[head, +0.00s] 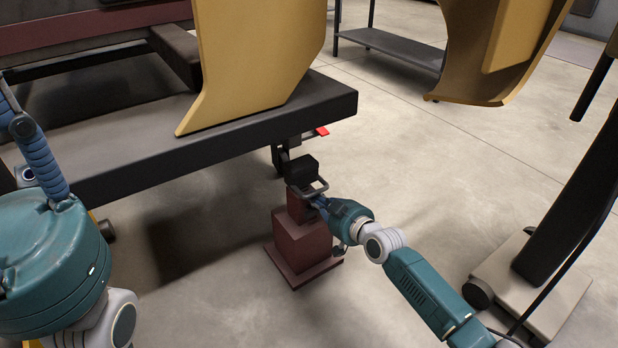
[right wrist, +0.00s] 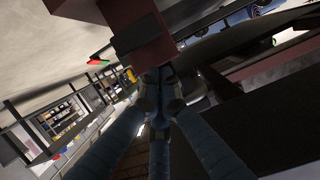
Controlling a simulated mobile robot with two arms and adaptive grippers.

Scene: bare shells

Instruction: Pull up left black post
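The black post (head: 301,168) shows in the head view as a small black block with a grey loop handle (head: 312,188). It stands at the top of a dark red stepped pedestal (head: 302,244), beside the corner of the dark table. My right gripper (head: 316,200) is at the handle, against the upper pedestal. In the right wrist view its blue fingers (right wrist: 160,82) come together at the tips, below a dark red block (right wrist: 130,20); they seem closed on the handle, though the grip is partly hidden. My left gripper (head: 38,150) shows only in part at the left edge.
A dark table (head: 220,130) carries a yellow curved shell (head: 255,60), its edge just behind the post. Another yellow shell (head: 500,50) hangs at upper right. A black stand (head: 575,180) on a wheeled base is at right. Floor between is clear.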

